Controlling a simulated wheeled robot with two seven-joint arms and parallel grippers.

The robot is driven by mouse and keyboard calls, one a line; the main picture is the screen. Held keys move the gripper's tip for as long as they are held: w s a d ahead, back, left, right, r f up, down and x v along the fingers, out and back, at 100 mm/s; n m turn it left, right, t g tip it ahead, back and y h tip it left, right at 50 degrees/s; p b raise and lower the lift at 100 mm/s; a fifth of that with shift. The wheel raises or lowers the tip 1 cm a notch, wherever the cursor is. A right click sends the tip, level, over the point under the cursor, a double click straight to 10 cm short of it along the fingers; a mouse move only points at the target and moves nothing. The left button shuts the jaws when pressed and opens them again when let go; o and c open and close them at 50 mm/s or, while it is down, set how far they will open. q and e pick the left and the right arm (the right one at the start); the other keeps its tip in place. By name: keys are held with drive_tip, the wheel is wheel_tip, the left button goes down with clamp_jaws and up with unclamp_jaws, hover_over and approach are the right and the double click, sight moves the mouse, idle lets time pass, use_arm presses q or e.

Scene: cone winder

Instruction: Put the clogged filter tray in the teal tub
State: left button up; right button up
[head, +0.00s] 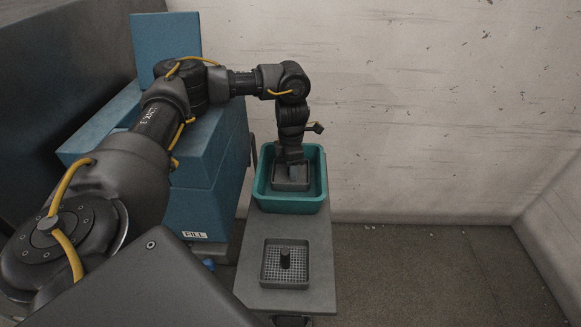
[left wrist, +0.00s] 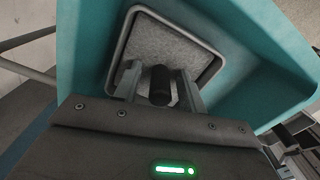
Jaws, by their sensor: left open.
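The clogged filter tray (head: 290,185), a square tray filled with grey matted lint, sits inside the teal tub (head: 290,206). In the left wrist view the tray (left wrist: 172,46) lies on the tub's floor, with a black knob (left wrist: 160,82) rising from its middle. My left gripper (head: 290,159) reaches down into the tub over the tray. In the left wrist view its two fingers (left wrist: 159,90) are open, one on each side of the knob, with gaps visible. The fingertips are partly hidden in the head view. My right gripper is not in view.
A second square tray (head: 285,264) with a clean mesh and a black knob lies on the grey bench (head: 252,222) in front of the tub. The blue machine (head: 207,205) stands left of the bench. A pale wall (head: 430,120) is behind; open floor (head: 420,270) lies right.

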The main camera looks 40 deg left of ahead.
use_arm(q)
wheel_tip(320, 180, up, 12)
drive_tip(key=shift+r, duration=0.15)
idle(0.4)
idle(0.4)
